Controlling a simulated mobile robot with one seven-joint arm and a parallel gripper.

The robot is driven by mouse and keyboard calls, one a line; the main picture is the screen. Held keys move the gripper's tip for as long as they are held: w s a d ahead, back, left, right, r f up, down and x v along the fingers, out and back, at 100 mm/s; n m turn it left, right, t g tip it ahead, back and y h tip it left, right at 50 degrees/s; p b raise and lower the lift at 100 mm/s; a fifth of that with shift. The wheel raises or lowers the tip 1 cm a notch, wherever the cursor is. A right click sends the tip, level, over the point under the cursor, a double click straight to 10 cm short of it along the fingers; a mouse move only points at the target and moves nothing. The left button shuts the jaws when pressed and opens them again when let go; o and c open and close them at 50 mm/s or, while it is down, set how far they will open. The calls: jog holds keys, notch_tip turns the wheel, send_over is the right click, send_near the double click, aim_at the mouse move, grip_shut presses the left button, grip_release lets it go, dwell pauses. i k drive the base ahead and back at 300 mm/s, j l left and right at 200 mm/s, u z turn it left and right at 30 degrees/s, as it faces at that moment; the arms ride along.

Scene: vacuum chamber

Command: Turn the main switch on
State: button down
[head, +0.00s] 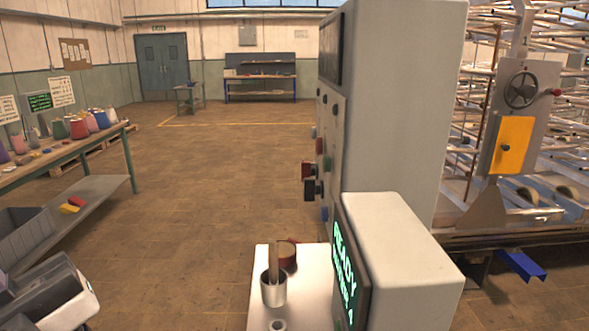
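A tall grey control cabinet (403,100) stands right of the middle in the head view. Its panel (328,140) faces left and is seen nearly edge-on. Several knobs and buttons stick out of it, among them a red-and-black one (308,171) and a black one (312,190) below it. I cannot tell which of these is the main switch or how it is set.
A small white table (262,262) with a metal cup (273,290) and a screen unit (405,250) stand in front of the cabinet. A bench (60,150) runs along the left. A metal rack with a handwheel (521,90) is at right. The floor between bench and cabinet is clear.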

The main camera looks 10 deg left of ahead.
aim_at(307, 171)
jog(key=j, duration=0.4)
jog(key=i+j, duration=0.1)
jog(key=j, duration=0.25)
jog(key=i+j, duration=0.15)
jog(key=j, duration=0.15)
jog(key=i+j, duration=0.15)
jog(key=j, duration=0.15)
jog(key=i+j+z, duration=0.1)
jog(key=j, duration=0.25)
jog(key=i+j, duration=0.15)
jog(key=j, duration=0.15)
jog(key=i+j+z, duration=0.1)
jog(key=j, duration=0.2)
